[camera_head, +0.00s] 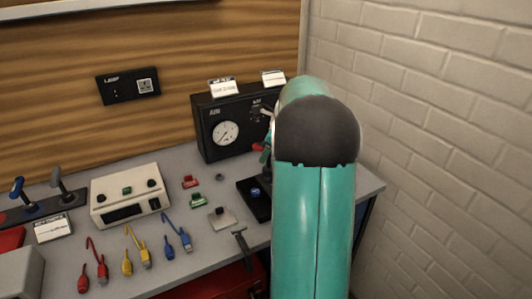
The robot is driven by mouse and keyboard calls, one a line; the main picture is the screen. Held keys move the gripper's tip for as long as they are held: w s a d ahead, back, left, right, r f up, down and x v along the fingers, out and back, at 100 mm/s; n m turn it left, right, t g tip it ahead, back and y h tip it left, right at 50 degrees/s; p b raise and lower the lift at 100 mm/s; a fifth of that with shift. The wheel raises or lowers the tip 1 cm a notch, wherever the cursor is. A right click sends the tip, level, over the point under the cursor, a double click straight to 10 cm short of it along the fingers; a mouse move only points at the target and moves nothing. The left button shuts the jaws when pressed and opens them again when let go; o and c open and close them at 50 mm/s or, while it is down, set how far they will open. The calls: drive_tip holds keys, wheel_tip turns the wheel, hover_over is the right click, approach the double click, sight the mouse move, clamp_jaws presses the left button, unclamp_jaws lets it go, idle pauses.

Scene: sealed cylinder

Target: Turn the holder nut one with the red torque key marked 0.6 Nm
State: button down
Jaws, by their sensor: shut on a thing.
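My teal arm with its black joint fills the right middle of the view and hides most of my gripper (266,154). Only a small part of the gripper shows at the arm's left edge. A small red piece there, which looks like the red torque key (258,147), is held in it in front of the black gauge box. The 0.6 Nm mark is not readable. A black holder block (254,205) with a blue part on it stands on the bench below, partly behind my arm. I cannot make out holder nut one.
A rack (40,208) with blue and grey handled keys stands at the left. A white instrument (130,196), coloured cables (138,250) and small parts lie on the grey bench (200,270). The black gauge box (229,128) stands behind. A brick wall (440,130) bounds the right.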

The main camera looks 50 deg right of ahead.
drive_tip(key=shift+f, duration=0.95)
drive_tip(key=shift+a+m+h, duration=0.15)
drive_tip(key=shift+m+h, duration=0.25)
drive_tip(key=shift+m, duration=0.8)
drive_tip(key=m+h, duration=0.1)
drive_tip(key=m, duration=0.1)
drive_tip(key=shift+m+t, duration=0.3)
drive_tip(key=shift+m, duration=0.1)
drive_tip(key=shift+a+f+m+h, duration=0.1)
drive_tip(key=shift+m+h, duration=0.4)
drive_tip(key=shift+m, duration=0.7)
drive_tip(key=shift+m+h, duration=0.5)
drive_tip(key=shift+m, duration=0.8)
